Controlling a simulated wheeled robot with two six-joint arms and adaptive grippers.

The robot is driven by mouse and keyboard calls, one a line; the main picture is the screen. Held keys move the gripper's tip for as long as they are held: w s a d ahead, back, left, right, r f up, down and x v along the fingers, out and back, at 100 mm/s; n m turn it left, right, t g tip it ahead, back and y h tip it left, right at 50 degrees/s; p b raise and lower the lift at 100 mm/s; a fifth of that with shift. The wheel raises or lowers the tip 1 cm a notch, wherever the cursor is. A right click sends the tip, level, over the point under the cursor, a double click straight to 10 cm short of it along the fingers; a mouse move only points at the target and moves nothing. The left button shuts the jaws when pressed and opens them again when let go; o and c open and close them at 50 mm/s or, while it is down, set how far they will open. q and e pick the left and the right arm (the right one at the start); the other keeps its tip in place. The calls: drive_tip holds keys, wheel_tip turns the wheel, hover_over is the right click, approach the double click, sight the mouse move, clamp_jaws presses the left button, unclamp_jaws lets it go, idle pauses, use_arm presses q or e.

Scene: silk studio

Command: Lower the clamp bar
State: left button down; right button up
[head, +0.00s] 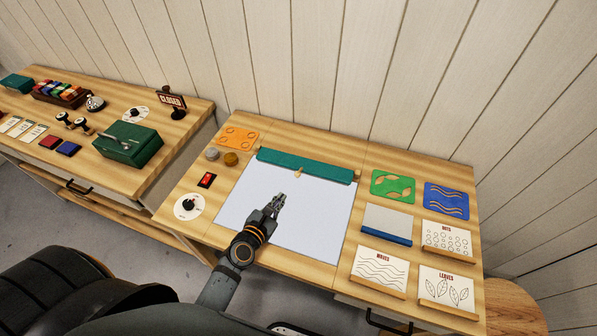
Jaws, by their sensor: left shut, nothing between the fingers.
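The teal clamp bar (330,169) lies along the back edge of a pale sheet (305,228) on the wooden table. A small tan tab (299,172) sits at the middle of the bar's front edge. I cannot tell from this view whether the bar is raised or pressed down. My left gripper (279,199) is shut and empty. It is over the sheet, in front of the bar and apart from it, with its fingers pointing towards the bar. My right gripper is not in the head view.
An orange stencil (238,138), a red switch (206,180) and a white dial (189,206) are left of the sheet. A second bench (185,128) with a green box (128,143) is at left.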

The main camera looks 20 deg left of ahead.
sight(291, 189)
use_arm(q)
drive_tip(key=shift+s+r, duration=0.3)
drive_tip(key=shift+s, duration=0.2)
drive_tip(key=shift+x, duration=1.15)
drive_tip(key=x, duration=0.4)
drive_tip(key=shift+w+f, duration=0.1)
drive_tip(key=shift+w, duration=0.05)
drive_tip(key=shift+b+x, duration=0.3)
drive_tip(key=shift+x, duration=0.75)
drive_tip(key=shift+w, duration=0.25)
drive_tip(key=shift+w+f, duration=0.1)
drive_tip(key=shift+w, duration=0.05)
wheel_tip(291, 189, up, 2)
drive_tip(key=shift+w+d+r+p, duration=0.1)
drive_tip(key=shift+w+p, duration=0.1)
drive_tip(key=shift+p, duration=0.85)
drive_tip(key=shift+f, duration=0.2)
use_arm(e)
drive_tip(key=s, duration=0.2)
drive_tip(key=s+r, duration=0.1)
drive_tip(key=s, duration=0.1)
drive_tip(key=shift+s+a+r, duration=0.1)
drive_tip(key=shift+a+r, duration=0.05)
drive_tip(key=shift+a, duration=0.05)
